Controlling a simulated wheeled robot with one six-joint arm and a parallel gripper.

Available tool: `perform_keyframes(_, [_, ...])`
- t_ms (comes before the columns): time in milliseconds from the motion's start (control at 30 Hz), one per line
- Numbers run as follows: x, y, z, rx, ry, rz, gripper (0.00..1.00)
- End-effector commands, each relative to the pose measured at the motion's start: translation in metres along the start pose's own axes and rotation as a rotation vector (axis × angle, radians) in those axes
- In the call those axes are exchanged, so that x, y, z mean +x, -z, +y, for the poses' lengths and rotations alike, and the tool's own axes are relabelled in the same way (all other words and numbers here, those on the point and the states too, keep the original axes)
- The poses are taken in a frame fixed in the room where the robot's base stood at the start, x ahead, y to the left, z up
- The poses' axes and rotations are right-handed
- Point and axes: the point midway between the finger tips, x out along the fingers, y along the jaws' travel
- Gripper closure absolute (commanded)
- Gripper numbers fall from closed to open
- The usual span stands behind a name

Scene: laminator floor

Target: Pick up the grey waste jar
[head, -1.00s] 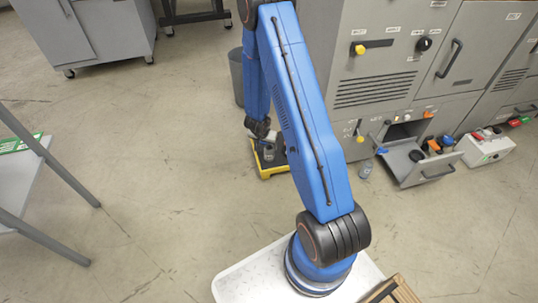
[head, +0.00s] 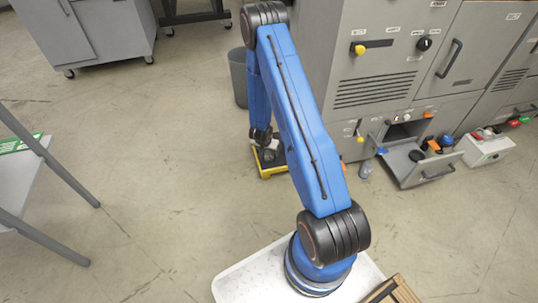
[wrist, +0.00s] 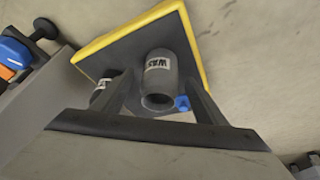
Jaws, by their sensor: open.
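The grey waste jar (wrist: 159,78) stands on a dark tray with a yellow rim (wrist: 128,33). Its white label shows the letters "WAS", and its round mouth faces the wrist camera. My gripper (wrist: 160,90) is open, with one finger on each side of the jar in the picture; I cannot tell whether either touches it. A second, darker container with a pale label (wrist: 98,93) is partly hidden behind the left finger. In the head view, the yellow tray (head: 267,174) is on the floor, and my gripper (head: 265,145) is over it, hiding most of the jar.
A small blue piece (wrist: 182,103) shows beside the right finger. A grey bin (head: 238,76) stands behind the tray. The grey machine (head: 375,65) is to the right, with an open drawer (head: 420,172) and a small clear jar (head: 366,169) nearby.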

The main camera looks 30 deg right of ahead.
Motion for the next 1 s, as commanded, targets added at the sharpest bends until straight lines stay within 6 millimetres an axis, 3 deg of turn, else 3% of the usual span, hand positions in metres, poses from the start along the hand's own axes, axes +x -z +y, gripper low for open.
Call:
perform_keyframes(133, [0.017,0.000,0.001,0.002,-0.001,0.000,0.34])
perform_keyframes(400, [0.019,0.001,0.000,0.001,0.000,0.001,0.34])
perform_keyframes(600, [0.019,0.000,0.000,0.001,0.000,0.001,0.80])
perform_keyframes(1000, [0.012,0.004,0.000,0.001,0.000,0.002,0.80])
